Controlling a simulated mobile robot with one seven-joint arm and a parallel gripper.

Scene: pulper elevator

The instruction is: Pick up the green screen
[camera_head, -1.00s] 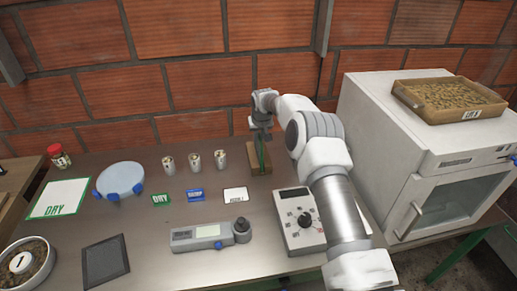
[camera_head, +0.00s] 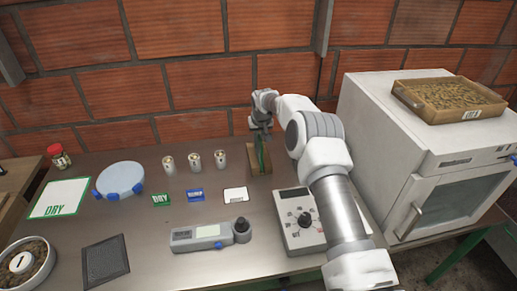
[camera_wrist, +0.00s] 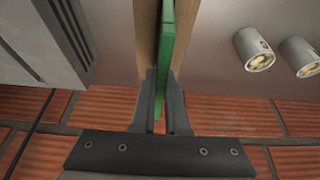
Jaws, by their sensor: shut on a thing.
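The green screen (camera_wrist: 166,45) is a thin upright green panel, seen edge-on in the wrist view. It stands in a wooden block (camera_wrist: 146,38) on the table; the block also shows in the head view (camera_head: 259,164). My gripper (camera_wrist: 160,105) is shut on the green screen, with one finger on each side of it. In the head view my gripper (camera_head: 262,132) is above the block, and a green sliver of the screen (camera_head: 262,157) shows below it. My fingers hide part of the screen, and I cannot tell whether it is clear of the block.
Several small metal cups (camera_head: 194,160) stand left of the block. A grey device with a dial (camera_head: 300,222) lies in front, close under my arm. A white oven (camera_head: 400,140) with a tray (camera_head: 450,98) on top stands right. A brick wall (camera_head: 200,85) is close behind.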

